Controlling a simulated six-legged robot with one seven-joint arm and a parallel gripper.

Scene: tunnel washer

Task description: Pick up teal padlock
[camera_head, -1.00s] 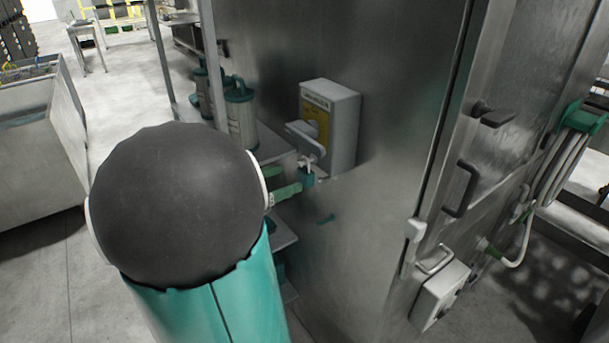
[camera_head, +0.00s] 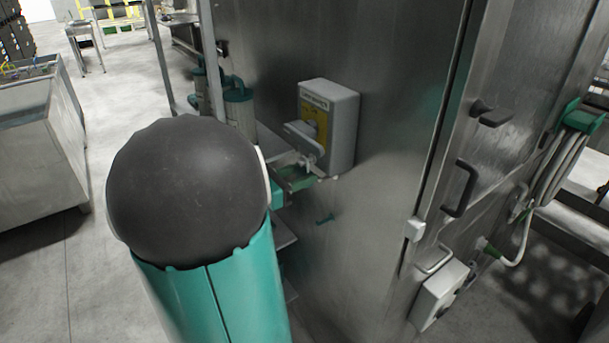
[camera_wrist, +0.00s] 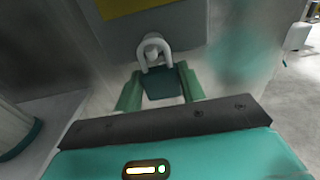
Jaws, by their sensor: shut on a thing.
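The teal padlock (camera_wrist: 162,86) shows in the wrist view with its body between the two green fingers of my gripper (camera_wrist: 160,78). The fingers are shut on its sides. Its pale shackle (camera_wrist: 143,54) rises above the body in front of the grey switch box, around or against a small light knob; I cannot tell which. In the head view my gripper (camera_head: 297,181) is just below the handle of the grey switch box (camera_head: 342,125) with its yellow plate. There the padlock body is hidden behind a finger.
The switch box sits on a large steel cabinet wall (camera_head: 385,120). Teal-lidded canisters (camera_head: 239,108) and shelves stand left of it. A steel bin (camera_head: 35,150) stands far left, with open floor between.

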